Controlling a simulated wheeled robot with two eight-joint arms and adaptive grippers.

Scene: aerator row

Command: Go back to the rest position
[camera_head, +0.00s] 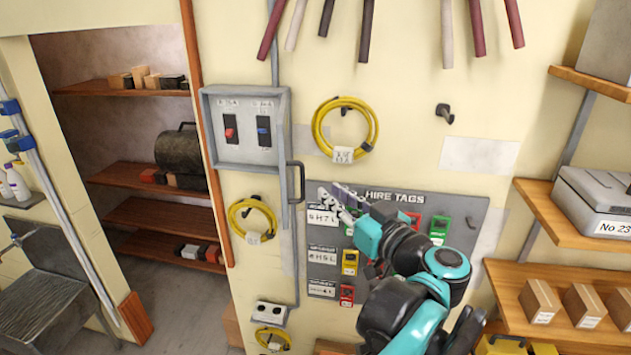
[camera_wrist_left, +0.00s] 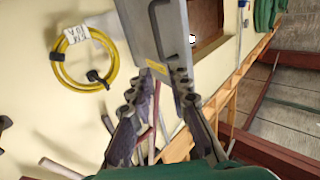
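My left gripper (camera_head: 335,200) is in front of the wall, by the upper left corner of the grey hire tags board (camera_head: 440,202). It is to the right of the grey switch box handle (camera_head: 297,180). In the left wrist view the two fingers (camera_wrist_left: 163,85) stand apart with nothing between them, so it is open and empty. A grey panel with a dark handle (camera_wrist_left: 152,12) shows beyond the fingertips. I cannot tell if the gripper touches anything. My left forearm covers part of the board. My right gripper is not in view.
The grey switch box (camera_head: 207,145) holds a red switch (camera_head: 229,130) and a blue switch (camera_head: 264,131). Yellow cable coils (camera_head: 374,122) hang on the wall. Shelves with small boxes (camera_head: 540,300) stand close at the right. A doorway with shelves (camera_head: 150,214) opens at the left.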

